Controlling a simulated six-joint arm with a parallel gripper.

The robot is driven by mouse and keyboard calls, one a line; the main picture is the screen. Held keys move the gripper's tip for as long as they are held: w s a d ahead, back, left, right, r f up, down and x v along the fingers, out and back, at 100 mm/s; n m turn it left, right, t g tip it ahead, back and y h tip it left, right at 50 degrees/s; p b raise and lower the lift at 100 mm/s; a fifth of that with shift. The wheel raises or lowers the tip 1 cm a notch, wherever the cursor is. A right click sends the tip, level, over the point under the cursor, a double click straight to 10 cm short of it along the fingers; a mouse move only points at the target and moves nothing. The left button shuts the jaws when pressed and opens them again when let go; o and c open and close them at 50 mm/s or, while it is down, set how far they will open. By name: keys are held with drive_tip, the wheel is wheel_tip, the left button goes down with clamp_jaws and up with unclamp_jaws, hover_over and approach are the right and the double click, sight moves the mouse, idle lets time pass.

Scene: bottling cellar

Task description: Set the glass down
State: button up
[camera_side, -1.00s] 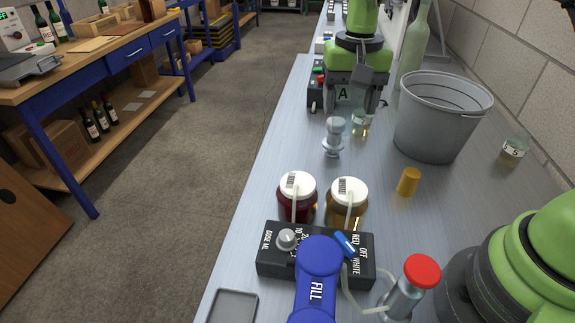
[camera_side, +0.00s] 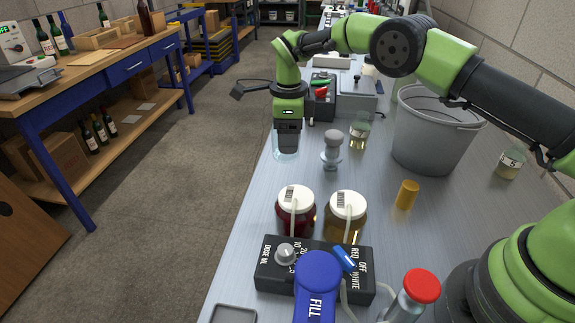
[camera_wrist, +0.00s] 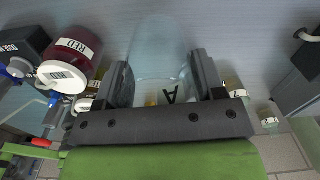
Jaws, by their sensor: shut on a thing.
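My gripper (camera_side: 288,136) hangs pointing down near the left edge of the steel bench. In the wrist view my gripper (camera_wrist: 163,78) is shut on a clear glass marked with an A (camera_wrist: 160,50), one finger on each side of it. In the side view only a faint clear part of the glass (camera_side: 287,155) shows below the fingers. I cannot tell whether its base touches the bench (camera_side: 255,215). The glass looks clear, with no coloured liquid that I can make out.
Red (camera_side: 296,212) and amber (camera_side: 346,215) jars stand in front, behind the dosing box (camera_side: 315,268). A grey bucket (camera_side: 432,140) is at right. The bench's left edge is close.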

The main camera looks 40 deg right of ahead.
sight(289, 159)
drive_tip(key=shift+f, duration=3.15)
drive_tip(key=shift+f, duration=0.1)
drive_tip(key=o, duration=1)
drive_tip(key=shift+c, duration=0.2)
